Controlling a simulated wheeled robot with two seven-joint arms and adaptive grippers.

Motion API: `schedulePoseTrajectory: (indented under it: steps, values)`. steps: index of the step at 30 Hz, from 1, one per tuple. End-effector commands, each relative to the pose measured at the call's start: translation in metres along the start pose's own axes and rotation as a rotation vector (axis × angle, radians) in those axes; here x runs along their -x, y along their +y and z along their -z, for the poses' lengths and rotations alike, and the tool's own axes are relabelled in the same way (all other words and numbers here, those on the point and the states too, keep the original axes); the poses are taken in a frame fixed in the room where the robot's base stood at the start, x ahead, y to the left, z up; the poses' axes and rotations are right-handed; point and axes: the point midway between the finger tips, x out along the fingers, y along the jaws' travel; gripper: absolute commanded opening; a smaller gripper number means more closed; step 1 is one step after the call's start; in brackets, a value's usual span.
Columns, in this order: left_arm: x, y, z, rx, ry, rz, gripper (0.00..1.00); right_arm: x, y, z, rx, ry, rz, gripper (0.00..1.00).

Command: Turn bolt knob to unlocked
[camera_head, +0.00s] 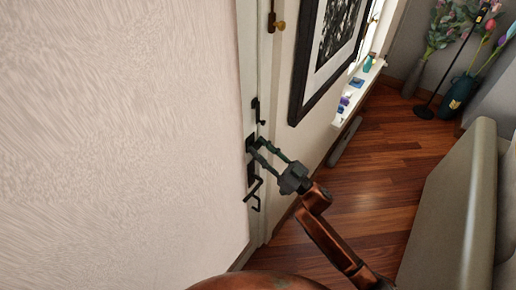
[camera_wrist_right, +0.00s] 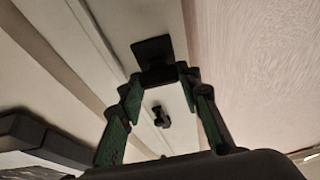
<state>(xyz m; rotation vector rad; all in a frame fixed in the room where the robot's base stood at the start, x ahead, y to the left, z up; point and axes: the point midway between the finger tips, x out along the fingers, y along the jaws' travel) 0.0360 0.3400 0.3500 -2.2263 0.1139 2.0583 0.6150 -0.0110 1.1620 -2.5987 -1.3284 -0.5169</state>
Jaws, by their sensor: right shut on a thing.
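The door (camera_head: 248,60) is a narrow pale panel seen edge-on beyond the textured wall in the head view. It carries black hardware at mid height. My right gripper (camera_head: 257,148) reaches this hardware from the right, its fingertips at the black bolt knob. In the right wrist view, the gripper (camera_wrist_right: 163,80) has its two green-lined fingers on either side of the knob (camera_wrist_right: 158,76), which sits at a black plate (camera_wrist_right: 152,50). The gripper is shut on the knob. The fingertips partly hide the knob, so its exact angle is unclear. My left gripper is out of view.
A black lever handle (camera_head: 254,188) is below the gripper, and a small black latch (camera_head: 257,110) is above it. A framed picture (camera_head: 297,95) hangs to the right. A grey sofa (camera_head: 450,215) stands at right; wooden floor (camera_head: 385,150) lies between.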

Motion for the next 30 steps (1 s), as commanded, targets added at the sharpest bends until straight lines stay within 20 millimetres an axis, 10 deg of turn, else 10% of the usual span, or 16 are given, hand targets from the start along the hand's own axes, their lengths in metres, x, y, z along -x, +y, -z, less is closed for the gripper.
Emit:
schedulePoseTrajectory:
  steps: [30]
  values:
    - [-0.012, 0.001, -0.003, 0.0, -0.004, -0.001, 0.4, 0.001, 0.004, 0.0, 0.413, -0.002, 0.168, 0.07]
